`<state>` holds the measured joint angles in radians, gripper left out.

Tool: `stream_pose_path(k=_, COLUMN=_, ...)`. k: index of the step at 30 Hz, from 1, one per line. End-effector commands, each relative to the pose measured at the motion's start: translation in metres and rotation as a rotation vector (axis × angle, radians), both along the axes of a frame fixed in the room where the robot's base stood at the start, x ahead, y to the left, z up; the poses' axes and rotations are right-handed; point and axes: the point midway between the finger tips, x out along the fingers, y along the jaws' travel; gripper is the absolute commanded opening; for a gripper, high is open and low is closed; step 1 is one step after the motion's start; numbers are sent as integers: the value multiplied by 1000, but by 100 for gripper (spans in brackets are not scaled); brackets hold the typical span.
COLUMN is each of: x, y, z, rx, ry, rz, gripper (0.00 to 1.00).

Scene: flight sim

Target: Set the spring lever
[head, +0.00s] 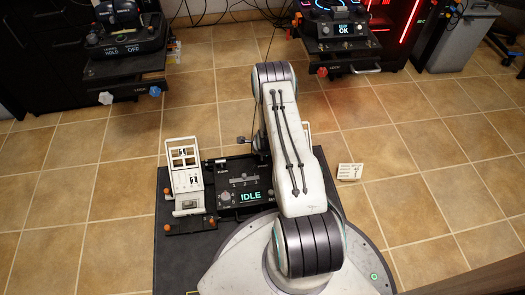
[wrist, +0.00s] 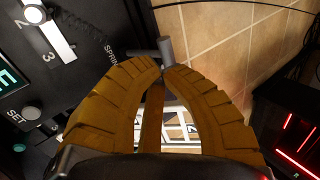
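The spring lever (wrist: 165,50) is a grey rod with a short side bar, in the wrist view just beyond my fingertips. A partly covered "SPRIN…" label is on the black panel beside it. My gripper (wrist: 162,70) has two ribbed orange-brown fingers whose tips come close together at the lever's near end. I cannot tell whether the tips pinch the lever or only stand in front of it. In the head view, the black panel (head: 232,170) with the lit "IDLE" display (head: 251,196) is beside my base. My arm hides the gripper there.
A white-framed stand (head: 185,165) is left of the panel. A small white card (head: 350,171) is on the right. Consoles reading "HOLD OFF" (head: 125,47) and "OK" (head: 345,30) stand at the back. A red-lit black case (head: 390,30) is at back right. Tiled floor between is open.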

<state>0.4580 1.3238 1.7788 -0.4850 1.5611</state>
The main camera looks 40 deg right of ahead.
Motion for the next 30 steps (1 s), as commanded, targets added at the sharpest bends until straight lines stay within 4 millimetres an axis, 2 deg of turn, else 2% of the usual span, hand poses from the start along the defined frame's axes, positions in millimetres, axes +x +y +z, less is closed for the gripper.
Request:
stream_pose_path(k=1, x=2, y=-1, z=-7, rx=0, ry=-1, rz=0, gripper=0)
stream_pose_path(k=13, x=12, y=-6, z=-24, rx=0, ry=0, rz=0, gripper=0)
stream_pose_path(k=30, x=14, y=-7, z=-28, rx=0, ry=1, rz=0, gripper=0)
